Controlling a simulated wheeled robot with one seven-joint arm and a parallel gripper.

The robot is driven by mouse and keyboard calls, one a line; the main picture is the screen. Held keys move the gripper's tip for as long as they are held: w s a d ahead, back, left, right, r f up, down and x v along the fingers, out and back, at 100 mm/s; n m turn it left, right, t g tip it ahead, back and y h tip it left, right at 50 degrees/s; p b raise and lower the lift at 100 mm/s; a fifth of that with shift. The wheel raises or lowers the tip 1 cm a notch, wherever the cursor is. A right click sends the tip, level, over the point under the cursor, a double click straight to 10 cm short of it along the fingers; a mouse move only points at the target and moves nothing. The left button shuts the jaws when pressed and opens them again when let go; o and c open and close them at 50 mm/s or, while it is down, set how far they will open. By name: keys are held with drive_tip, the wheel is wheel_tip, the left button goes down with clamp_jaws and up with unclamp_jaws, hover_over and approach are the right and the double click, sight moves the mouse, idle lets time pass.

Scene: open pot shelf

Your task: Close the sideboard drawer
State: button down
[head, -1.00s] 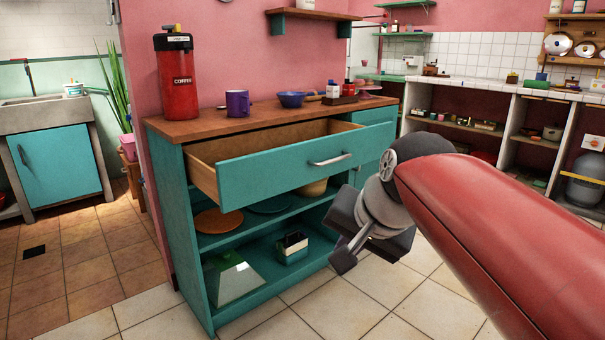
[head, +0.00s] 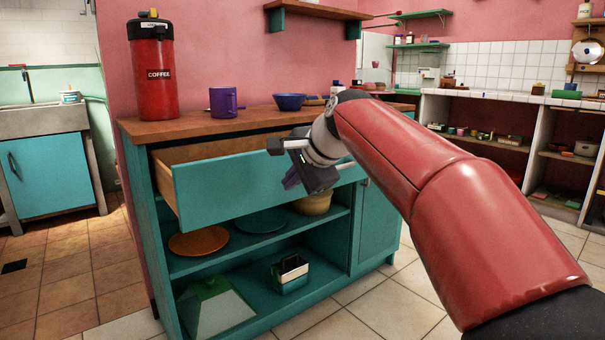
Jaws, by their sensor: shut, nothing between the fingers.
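The teal sideboard (head: 378,232) stands in the middle of the head view. Its top drawer (head: 228,187) is pulled out, and the bare wooden inside shows above the front panel. My gripper (head: 281,166) is at the right half of the drawer front, overlapping it in the picture. It is shut and holds nothing. My gripper and wrist hide most of the drawer handle (head: 345,166); only a bit of it shows. I cannot tell whether the gripper touches the drawer front.
A red coffee dispenser (head: 153,70), a purple mug (head: 224,101) and a blue bowl (head: 289,102) stand on the sideboard top. Open shelves below hold an orange plate (head: 198,244) and a toaster-like box (head: 290,274). Tiled floor (head: 385,305) in front is clear.

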sight(269, 187)
drive_tip(key=w+a, duration=0.1)
drive_tip(key=w+a+f, duration=0.1)
drive_tip(key=w, duration=0.1)
drive_tip(key=w+a, duration=0.1)
drive_tip(key=shift+w+a+f, duration=0.2)
drive_tip(key=shift+w+f, duration=0.15)
